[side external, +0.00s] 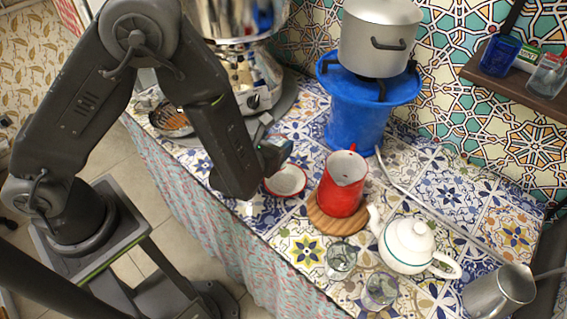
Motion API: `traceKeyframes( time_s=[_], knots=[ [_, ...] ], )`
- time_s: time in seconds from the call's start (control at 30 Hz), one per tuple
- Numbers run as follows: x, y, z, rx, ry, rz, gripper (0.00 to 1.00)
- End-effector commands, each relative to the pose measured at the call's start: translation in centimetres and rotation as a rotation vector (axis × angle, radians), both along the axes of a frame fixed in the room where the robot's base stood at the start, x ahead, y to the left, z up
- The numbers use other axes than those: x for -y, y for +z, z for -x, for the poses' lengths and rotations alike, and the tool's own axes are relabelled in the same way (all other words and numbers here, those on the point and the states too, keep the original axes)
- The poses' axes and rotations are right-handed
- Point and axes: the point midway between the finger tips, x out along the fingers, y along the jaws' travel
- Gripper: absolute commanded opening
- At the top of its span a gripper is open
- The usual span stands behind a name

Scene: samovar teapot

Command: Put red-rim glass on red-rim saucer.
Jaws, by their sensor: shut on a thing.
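The red-rim saucer (286,181) lies on the tiled table, white inside with a thin red rim, left of the red pot. My gripper (272,156) is at the end of the arm, just above and left of the saucer. Its fingers are mostly hidden behind my wrist. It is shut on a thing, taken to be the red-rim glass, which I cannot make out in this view. I cannot tell the gap between the held thing and the saucer.
A red pot (343,187) stands on a wooden trivet (337,222), close right of the saucer. Two clear glasses (341,258) (380,289), a white teapot (407,245) and a metal jug (499,292) stand nearer the front. A blue stove (355,118) and a samovar (250,75) stand behind.

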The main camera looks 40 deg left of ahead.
Motion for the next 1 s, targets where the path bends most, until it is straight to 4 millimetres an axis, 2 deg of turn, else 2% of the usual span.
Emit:
traceKeyframes(
  time_s=[0.03, 0.2, 0.33, 0.6, 1.0],
  knots=[
    [0.9, -0.5, -0.2, 0.001, -0.002, 0.000, 0.30],
    [2.4, -1.4, -0.6, 0.001, 0.000, 0.000, 0.30],
    [2.5, -2.1, -0.6, -0.001, 0.002, -0.001, 0.30],
    [2.5, -5.3, -0.6, -0.001, 0.002, -0.001, 0.30],
    [2.5, -5.7, -0.6, 0.000, 0.002, 0.000, 0.30]
  ],
)
